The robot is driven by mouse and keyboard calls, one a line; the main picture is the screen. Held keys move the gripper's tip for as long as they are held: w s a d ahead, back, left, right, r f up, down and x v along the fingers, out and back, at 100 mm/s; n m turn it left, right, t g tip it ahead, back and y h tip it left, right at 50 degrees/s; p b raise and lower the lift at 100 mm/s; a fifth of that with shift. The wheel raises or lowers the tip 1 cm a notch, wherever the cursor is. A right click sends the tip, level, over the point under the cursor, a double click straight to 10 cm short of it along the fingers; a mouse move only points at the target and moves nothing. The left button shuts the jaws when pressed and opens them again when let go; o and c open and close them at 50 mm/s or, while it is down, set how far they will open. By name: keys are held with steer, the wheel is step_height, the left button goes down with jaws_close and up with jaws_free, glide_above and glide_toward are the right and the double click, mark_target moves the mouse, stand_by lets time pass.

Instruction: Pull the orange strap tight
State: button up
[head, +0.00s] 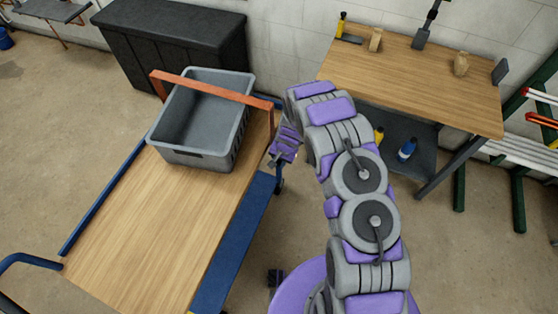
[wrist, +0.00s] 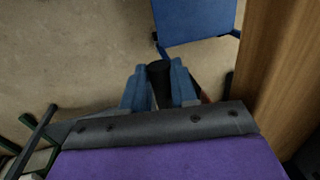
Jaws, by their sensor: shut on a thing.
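The orange strap (head: 213,88) runs over the top of a grey open bin (head: 185,150) on a wooden-topped cart (head: 165,225). Its right end drops over the cart's side toward my gripper (head: 272,161). My gripper is low beside the cart's right edge, just right of the bin. In the wrist view, its blue fingers (wrist: 160,88) are closed on a black piece (wrist: 160,73), which looks like the strap's end. A small reddish-brown bit shows beside the right finger. The bin looks empty. Most of the strap's lower run is hidden.
A dark chest (head: 175,45) stands behind the cart against the wall. A wooden workbench (head: 430,85) with bottles and small items stands at the right. A green rack (head: 515,130) holds long bars at the far right. Bare floor lies left of the cart.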

jaws_close()
steer(key=shift+s+f, duration=0.15)
steer(key=shift+f, duration=2.05)
steer(key=shift+o, duration=2.4)
jaws_free()
steer(key=shift+f, duration=0.15)
steer(key=shift+o, duration=0.8)
steer(key=shift+a, duration=0.1)
